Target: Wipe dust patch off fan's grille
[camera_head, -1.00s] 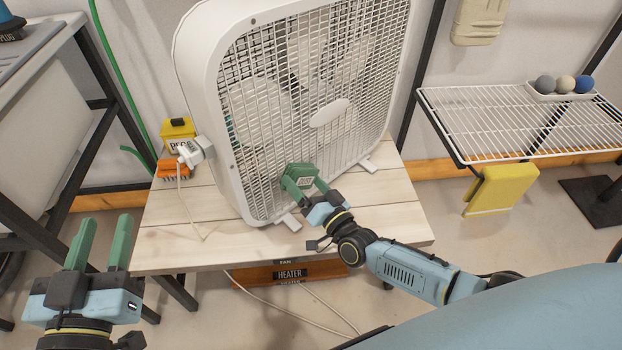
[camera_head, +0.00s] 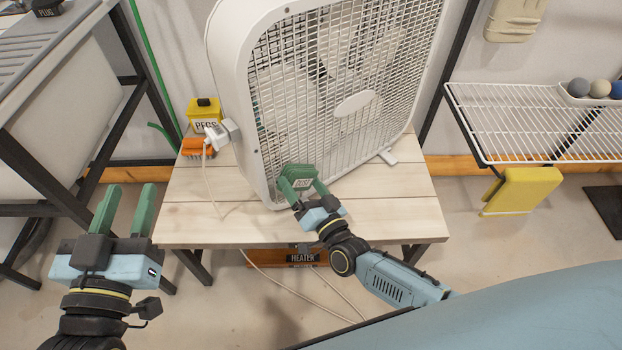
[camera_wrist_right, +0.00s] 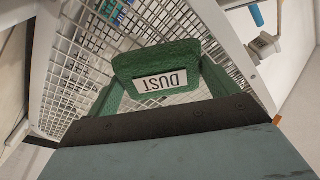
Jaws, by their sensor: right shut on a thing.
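The white box fan (camera_head: 352,104) stands on a pale wooden table, its grille facing right and toward me. My right gripper (camera_head: 303,188) is shut on a green duster block (camera_head: 302,179) with a "DUST" label, at the lower left part of the grille. The block also shows in the right wrist view (camera_wrist_right: 158,70), held between green fingers in front of the grille (camera_wrist_right: 80,55). I cannot tell whether it touches the grille. No dust patch can be made out. My left gripper (camera_head: 125,212) is open and empty, left of the table and apart from it.
A yellow "PEGS" box (camera_head: 204,118), an orange brush-like thing (camera_head: 196,147) and a white plug (camera_head: 222,132) with its cord are beside the fan's left side. A wire shelf (camera_head: 540,125) with several balls is at the right. The table front (camera_head: 390,213) is clear.

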